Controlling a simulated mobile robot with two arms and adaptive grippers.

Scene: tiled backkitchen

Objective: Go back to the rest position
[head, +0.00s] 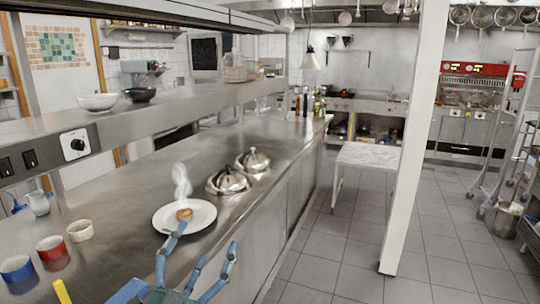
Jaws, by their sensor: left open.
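My left gripper (206,238) is blue and shows at the bottom of the head view. Its fingers are spread wide, with nothing between them. One finger's tip overlaps the near rim of a white plate (203,220) in the picture; I cannot tell if it touches. A small brown piece of food (184,213) sits on the plate, with a white steam-like wisp (181,180) above it. My right gripper is not in view.
The steel counter (130,210) holds two domed lids (228,181), a blue cup (18,270), a red cup (52,248), a cream cup (80,230) and a white jug (37,202). A white post (412,140) stands right of a small table (368,156). The tiled floor (345,255) is clear beside the counter.

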